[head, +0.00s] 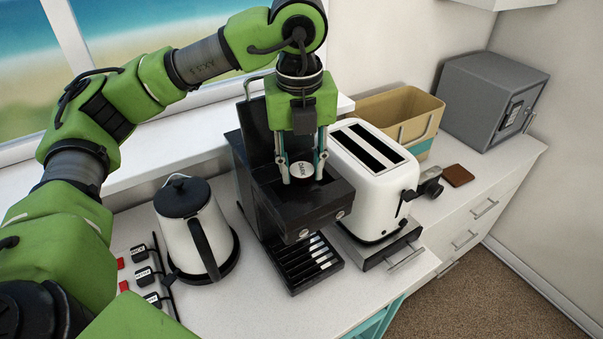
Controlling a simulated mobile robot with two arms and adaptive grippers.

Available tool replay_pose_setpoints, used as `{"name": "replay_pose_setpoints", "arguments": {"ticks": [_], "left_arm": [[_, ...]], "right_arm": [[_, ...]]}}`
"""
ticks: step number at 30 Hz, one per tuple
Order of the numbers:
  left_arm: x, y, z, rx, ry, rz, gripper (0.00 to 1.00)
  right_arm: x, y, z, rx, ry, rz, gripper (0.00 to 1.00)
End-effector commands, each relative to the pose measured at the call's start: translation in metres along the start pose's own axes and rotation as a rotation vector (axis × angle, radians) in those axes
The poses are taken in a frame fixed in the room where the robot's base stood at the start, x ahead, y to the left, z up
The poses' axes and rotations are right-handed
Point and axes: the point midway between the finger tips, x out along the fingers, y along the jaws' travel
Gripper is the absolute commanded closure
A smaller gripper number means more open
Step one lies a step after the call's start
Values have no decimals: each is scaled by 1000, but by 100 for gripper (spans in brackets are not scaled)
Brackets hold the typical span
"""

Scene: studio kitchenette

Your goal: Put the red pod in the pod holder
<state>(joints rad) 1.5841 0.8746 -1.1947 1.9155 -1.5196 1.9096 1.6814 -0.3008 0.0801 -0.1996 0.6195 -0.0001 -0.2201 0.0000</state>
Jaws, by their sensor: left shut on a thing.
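My left gripper (302,176) points straight down over the top of the black coffee machine (318,203). It is shut on a pod (302,170) with a round white lid and dark lettering. The pod's side colour is hidden. The machine's lid (255,116) stands raised behind the gripper. The pod holder is hidden by the gripper and pod, so I cannot tell whether the pod is in it or just above it. My right gripper is not in view.
A kettle (190,228) stands left of the machine, and a white toaster (362,178) close on its right. Black labelled blocks (143,276) and small red pieces (121,263) lie at front left. A bin (398,112), safe (490,98) and brown wallet-like item (457,175) are further right.

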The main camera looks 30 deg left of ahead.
Motion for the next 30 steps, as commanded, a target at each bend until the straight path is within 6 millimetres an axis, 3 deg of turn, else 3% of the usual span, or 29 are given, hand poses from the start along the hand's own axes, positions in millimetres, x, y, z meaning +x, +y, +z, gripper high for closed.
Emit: {"name": "replay_pose_setpoints", "arguments": {"ticks": [6, 20, 21, 30], "left_arm": [[26, 2, 0, -2, 2, 4, 80], [39, 1, -1, -2, 0, 1, 80], [37, 1, 0, -2, 0, 1, 62], [36, 1, 0, -2, 0, 1, 62]], "right_arm": [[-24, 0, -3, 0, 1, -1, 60], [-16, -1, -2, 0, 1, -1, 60], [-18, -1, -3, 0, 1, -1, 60], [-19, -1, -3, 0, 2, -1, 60]]}}
